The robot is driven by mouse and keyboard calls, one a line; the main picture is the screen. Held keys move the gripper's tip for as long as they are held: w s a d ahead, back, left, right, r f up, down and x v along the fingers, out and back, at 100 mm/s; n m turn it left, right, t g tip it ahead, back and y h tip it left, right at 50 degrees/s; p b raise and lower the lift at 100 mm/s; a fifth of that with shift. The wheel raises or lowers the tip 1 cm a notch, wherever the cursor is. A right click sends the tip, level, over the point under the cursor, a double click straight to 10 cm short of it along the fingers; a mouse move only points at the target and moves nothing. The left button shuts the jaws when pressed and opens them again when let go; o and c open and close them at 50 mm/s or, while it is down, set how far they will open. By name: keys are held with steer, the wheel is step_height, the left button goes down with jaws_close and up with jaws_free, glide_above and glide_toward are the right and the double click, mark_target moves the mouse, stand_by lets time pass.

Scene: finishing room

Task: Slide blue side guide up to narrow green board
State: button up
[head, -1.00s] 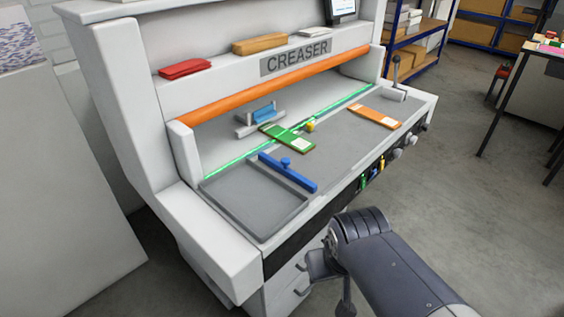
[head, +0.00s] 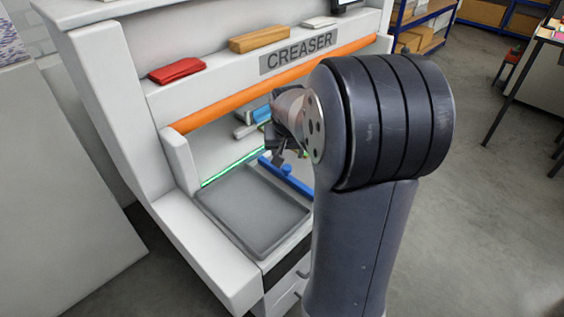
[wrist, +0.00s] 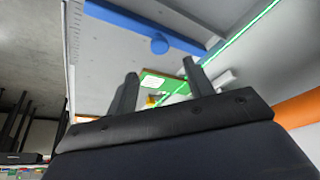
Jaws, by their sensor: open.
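The blue side guide (head: 296,182) is a long bar with a round knob, lying on the creaser bed beside the grey tray area. Its right end is behind my arm in the head view. In the wrist view the blue guide (wrist: 118,20) crosses the top, with its knob (wrist: 159,46) ahead of my fingertips. My gripper (wrist: 160,68) is open and empty, apart from the guide. In the head view my gripper (head: 278,150) hangs above the bed near the knob. The narrow green board (wrist: 152,82) shows partly between my fingers in the wrist view; my arm mostly hides it in the head view.
The creaser's orange bar (head: 215,108) spans above the bed, and a green line (head: 235,166) runs along its back. The grey tray (head: 245,210) left of the guide is empty. A red item (head: 177,70) and a tan block (head: 259,41) lie on the upper ledge.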

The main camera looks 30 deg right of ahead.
mark_target(287, 167)
steer(key=p+x, duration=0.1)
steer(key=x, duration=0.7)
steer(key=shift+f, duration=0.4)
steer(key=shift+c, duration=0.4)
jaws_close()
